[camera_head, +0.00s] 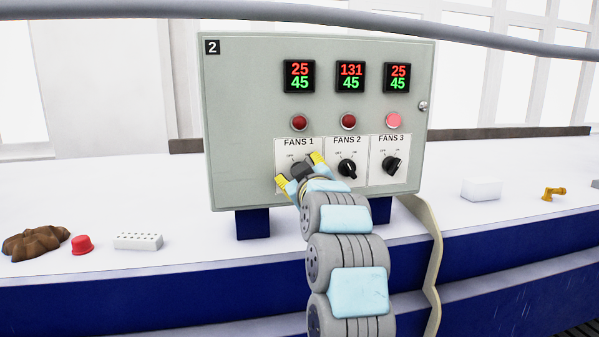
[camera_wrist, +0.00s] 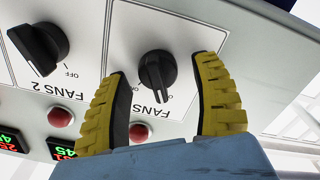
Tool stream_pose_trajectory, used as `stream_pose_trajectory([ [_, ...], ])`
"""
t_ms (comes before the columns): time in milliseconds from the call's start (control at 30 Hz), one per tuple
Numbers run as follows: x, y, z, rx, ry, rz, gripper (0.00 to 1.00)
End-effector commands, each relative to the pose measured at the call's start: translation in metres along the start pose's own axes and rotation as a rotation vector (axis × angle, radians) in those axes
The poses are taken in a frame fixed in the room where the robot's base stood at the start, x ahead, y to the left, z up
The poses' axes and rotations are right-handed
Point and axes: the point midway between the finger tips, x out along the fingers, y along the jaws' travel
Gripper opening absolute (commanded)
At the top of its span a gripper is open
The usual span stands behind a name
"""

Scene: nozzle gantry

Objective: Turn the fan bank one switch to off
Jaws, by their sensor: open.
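The FANS 1 switch is a black rotary knob on a white plate (camera_head: 281,147) at the lower left of the grey panel, mostly hidden by my gripper in the head view. In the wrist view the FANS 1 knob (camera_wrist: 157,72) shows upside down between the two yellow fingers, its grip bar running nearly up and down. My gripper (camera_head: 300,171) is open, with one finger on each side of the knob; it also shows in the wrist view (camera_wrist: 160,80). I cannot tell whether the fingers touch it. The FANS 1 lamp (camera_head: 299,122) is dark red.
The FANS 2 knob (camera_head: 347,168) sits close to the right, with the FANS 3 knob (camera_head: 392,165) beyond it. The grey panel (camera_head: 235,125) stands on a white bench (camera_head: 520,220). A brown lump (camera_head: 35,243), a red cap (camera_head: 81,244) and a white block (camera_head: 138,241) lie at left.

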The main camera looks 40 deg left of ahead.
Motion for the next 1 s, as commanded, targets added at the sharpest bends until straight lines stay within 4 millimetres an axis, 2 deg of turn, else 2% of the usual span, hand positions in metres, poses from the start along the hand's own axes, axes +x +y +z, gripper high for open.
stream_pose_trajectory([
  [267,-0.025,0.001,0.001,0.000,0.001,0.003,0.64],
  [800,-0.101,0.001,-0.001,-0.001,0.002,0.002,0.64],
  [1000,-0.116,0.000,0.000,0.001,0.000,-0.001,0.64],
])
